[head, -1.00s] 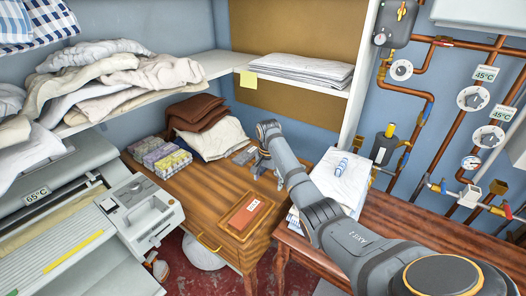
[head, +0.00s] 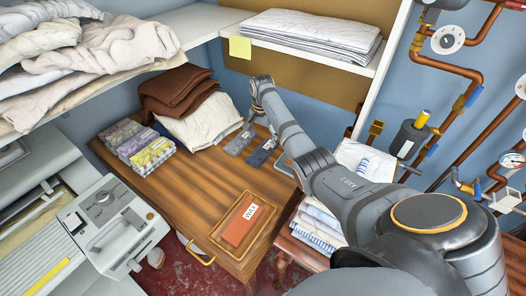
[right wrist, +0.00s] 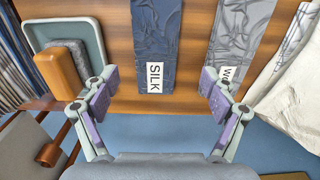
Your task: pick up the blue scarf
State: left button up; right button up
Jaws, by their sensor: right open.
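The blue scarf (right wrist: 158,40) lies flat and folded on the wooden table, with a white SILK tag at its end in the right wrist view. In the head view the blue scarf (head: 262,153) is a small dark strip beyond the front of the table, beside a grey scarf (head: 239,143). My right gripper (right wrist: 158,75) is open and empty, its fingers spread on either side of the SILK end. In the head view my right gripper (head: 258,113) hangs by the table's back edge, partly hidden by its arm. My left gripper is not in view.
The grey tagged scarf (right wrist: 232,45) and white cloth (right wrist: 295,95) lie right of the blue one in the wrist view. A tray (right wrist: 92,28) with a tan block (right wrist: 58,75) is left. A shelf (head: 330,45) with folded linen hangs above.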

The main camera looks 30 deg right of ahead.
aim_at(263, 151)
jog(key=shift+s+a+f, duration=0.1)
jog(key=shift+s+f, duration=0.05)
jog(key=shift+f, duration=0.1)
jog(key=f, duration=0.4)
jog(key=shift+s+p, duration=0.3)
jog(key=shift+p, duration=0.1)
jog(key=shift+w+f, duration=0.1)
jog(key=shift+f, duration=0.2)
jog(key=shift+r, duration=0.1)
jog(key=c, duration=1.1)
